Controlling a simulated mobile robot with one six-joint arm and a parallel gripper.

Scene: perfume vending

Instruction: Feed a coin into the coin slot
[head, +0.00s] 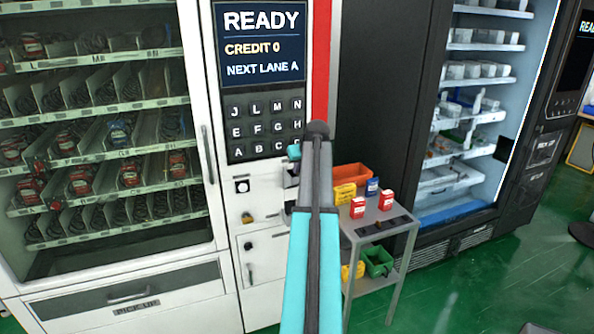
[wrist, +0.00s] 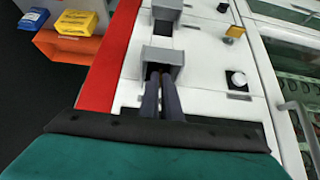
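No coin shows in either view. In the wrist view my gripper (wrist: 160,78) has its two dark fingers close together, with their tips at a grey housing (wrist: 162,58) on the white machine front. The housing hides what is between or just past the tips, so I cannot tell whether they hold a coin. In the head view the housing (head: 290,176) shows partly beside my arm, and the fingers are hidden. I cannot make out the slot opening itself. The vending machine's screen (head: 261,43) reads READY, CREDIT 0, NEXT LANE A.
A grey cart (head: 405,224) with small boxes and an orange bin (head: 354,176) stands at right.

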